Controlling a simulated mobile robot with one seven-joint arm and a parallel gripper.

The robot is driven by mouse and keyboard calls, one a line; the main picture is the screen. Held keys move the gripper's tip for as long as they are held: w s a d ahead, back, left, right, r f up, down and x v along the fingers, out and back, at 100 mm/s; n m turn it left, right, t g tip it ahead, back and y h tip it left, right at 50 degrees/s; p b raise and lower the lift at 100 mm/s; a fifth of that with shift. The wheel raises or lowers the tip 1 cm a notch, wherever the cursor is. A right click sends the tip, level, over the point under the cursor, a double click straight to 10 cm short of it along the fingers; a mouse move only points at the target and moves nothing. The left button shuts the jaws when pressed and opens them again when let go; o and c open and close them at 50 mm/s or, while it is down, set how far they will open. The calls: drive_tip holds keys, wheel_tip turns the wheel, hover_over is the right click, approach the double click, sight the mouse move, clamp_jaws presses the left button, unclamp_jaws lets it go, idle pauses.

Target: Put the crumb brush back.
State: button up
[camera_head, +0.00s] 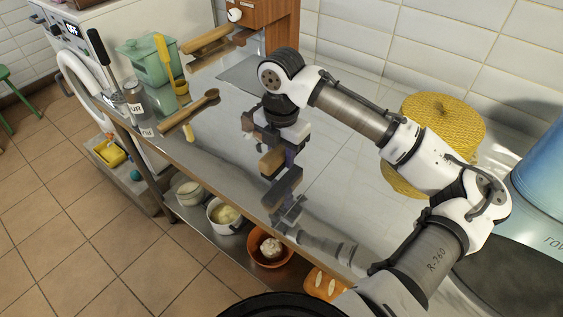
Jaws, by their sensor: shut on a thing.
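My gripper (273,141) points down over the steel counter (325,170), near its middle. It is shut on a small brown wooden-looking piece, which I take to be the crumb brush (271,162). The arm and fingers hide part of it, and its bristles cannot be made out. The counter mirrors the gripper and the piece, so I cannot tell whether the piece touches the surface or hangs just above it.
A yellow woven round (443,125) and blue container (541,190) stand right. Bowls sit on the shelf below.

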sight(281, 165)
drive_tip(key=shift+f, duration=1.9)
drive_tip(key=shift+f, duration=0.15)
drive_tip(key=o, duration=0.9)
wheel_tip(281, 165, up, 12)
drive_tip(key=shift+r+b, duration=0.15)
drive_tip(key=shift+b, duration=0.5)
